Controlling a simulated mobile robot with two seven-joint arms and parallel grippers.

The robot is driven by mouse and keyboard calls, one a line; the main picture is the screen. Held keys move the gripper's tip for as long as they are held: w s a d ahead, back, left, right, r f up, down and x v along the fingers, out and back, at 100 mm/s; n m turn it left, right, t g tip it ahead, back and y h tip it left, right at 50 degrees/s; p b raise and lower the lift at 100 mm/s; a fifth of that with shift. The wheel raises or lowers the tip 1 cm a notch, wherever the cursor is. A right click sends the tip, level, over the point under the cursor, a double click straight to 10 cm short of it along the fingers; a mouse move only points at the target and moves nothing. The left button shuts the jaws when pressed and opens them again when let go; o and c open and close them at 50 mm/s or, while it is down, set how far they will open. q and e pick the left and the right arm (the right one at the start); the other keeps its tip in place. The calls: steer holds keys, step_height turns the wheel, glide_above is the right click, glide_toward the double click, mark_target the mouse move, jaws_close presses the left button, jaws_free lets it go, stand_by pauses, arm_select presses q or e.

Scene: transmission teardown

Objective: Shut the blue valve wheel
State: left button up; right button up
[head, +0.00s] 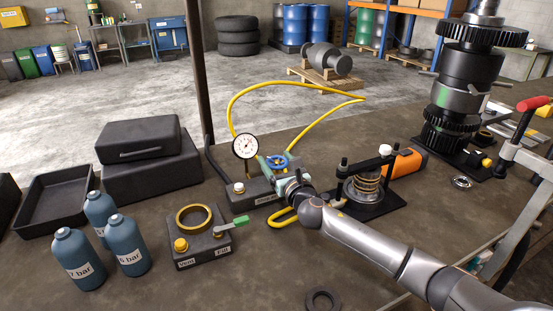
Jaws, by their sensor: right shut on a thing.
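The blue valve wheel (278,160) sits on a dark block (245,192) with a white-faced gauge (245,146) at its left end. My right gripper (279,170) reaches in from the lower right and is shut on the blue wheel, hiding part of its near side. The fingertips are small in this view. My left gripper is not in view.
A yellow hose (262,86) loops behind the block. A spring fixture (367,192) stands to the right, with a large gear shaft (463,95) beyond. A ring stand (200,235) with a green lever and blue bottles (73,257) are at front left.

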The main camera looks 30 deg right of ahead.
steer(key=m+h, duration=0.2)
steer(key=h, duration=0.1)
steer(key=m+g+h+p, duration=0.1)
steer(key=h, duration=0.1)
steer(key=shift+m+g+h, duration=0.3)
steer(key=shift+m+h, duration=0.1)
steer(key=shift+m+g+h, duration=0.9)
steer(key=shift+m+h, duration=0.2)
steer(key=shift+h, duration=0.4)
steer(key=shift+s+d, duration=0.1)
steer(key=o, duration=1.2)
steer(key=v, duration=1.2)
steer(key=shift+a+b, duration=0.35)
steer(key=shift+b, duration=0.05)
